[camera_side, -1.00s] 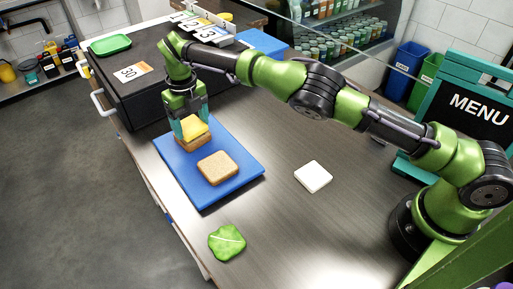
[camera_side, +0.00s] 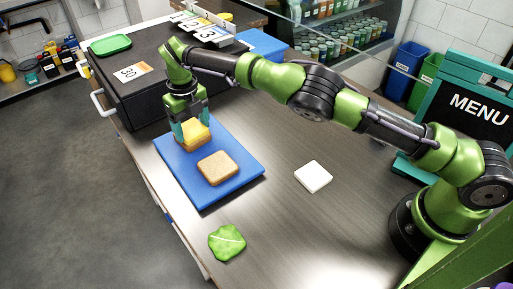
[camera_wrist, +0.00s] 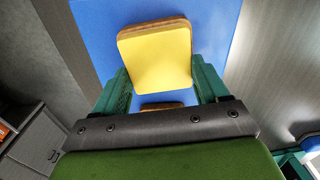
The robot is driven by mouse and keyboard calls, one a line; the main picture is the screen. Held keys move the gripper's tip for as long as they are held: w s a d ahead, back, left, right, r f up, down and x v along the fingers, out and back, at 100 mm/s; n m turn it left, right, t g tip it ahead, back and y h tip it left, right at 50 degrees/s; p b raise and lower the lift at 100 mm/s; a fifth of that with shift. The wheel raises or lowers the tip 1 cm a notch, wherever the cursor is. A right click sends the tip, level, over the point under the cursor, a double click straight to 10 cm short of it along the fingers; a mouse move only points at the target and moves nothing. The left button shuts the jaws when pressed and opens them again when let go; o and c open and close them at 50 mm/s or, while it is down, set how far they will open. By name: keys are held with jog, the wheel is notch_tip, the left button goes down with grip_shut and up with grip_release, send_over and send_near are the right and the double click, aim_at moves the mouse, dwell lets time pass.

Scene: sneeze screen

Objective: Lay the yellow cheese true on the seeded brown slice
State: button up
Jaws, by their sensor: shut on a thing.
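The yellow cheese (camera_side: 193,134) is a square slice between the fingers of my gripper (camera_side: 193,128). In the wrist view the cheese (camera_wrist: 160,55) lies over a brown slice (camera_wrist: 150,25), whose edge shows as a thin rim along the far side. The cheese is about square to that slice; whether it touches is hard to tell. My gripper (camera_wrist: 161,84) is shut on the cheese, one finger at each side. Seeds on the covered slice cannot be made out. A second brown slice (camera_side: 218,168) lies bare nearer the side camera.
Both slices are on a blue board (camera_side: 205,191). A white square piece (camera_side: 313,176) lies on the counter to the right, and a green leaf (camera_side: 227,242) lies in front. A dark box (camera_side: 125,85) stands behind the board. The counter between is clear.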

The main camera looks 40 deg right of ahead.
jog(key=o, duration=1.1)
jog(key=shift+r, duration=0.1)
notch_tip(320, 180, up, 3)
jog(key=shift+f, duration=0.1)
jog(key=shift+r, duration=0.35)
jog(key=shift+s+d+r, duration=0.2)
jog(key=shift+s+d, duration=0.9)
jog(key=shift+s, duration=1.35)
jog(key=shift+s+d+r, duration=0.25)
jog(key=shift+s+d, duration=0.9)
jog(key=shift+s, duration=1.25)
jog(key=shift+s+d+r, duration=0.2)
jog(key=shift+s+d, duration=0.9)
jog(key=shift+s, duration=1.35)
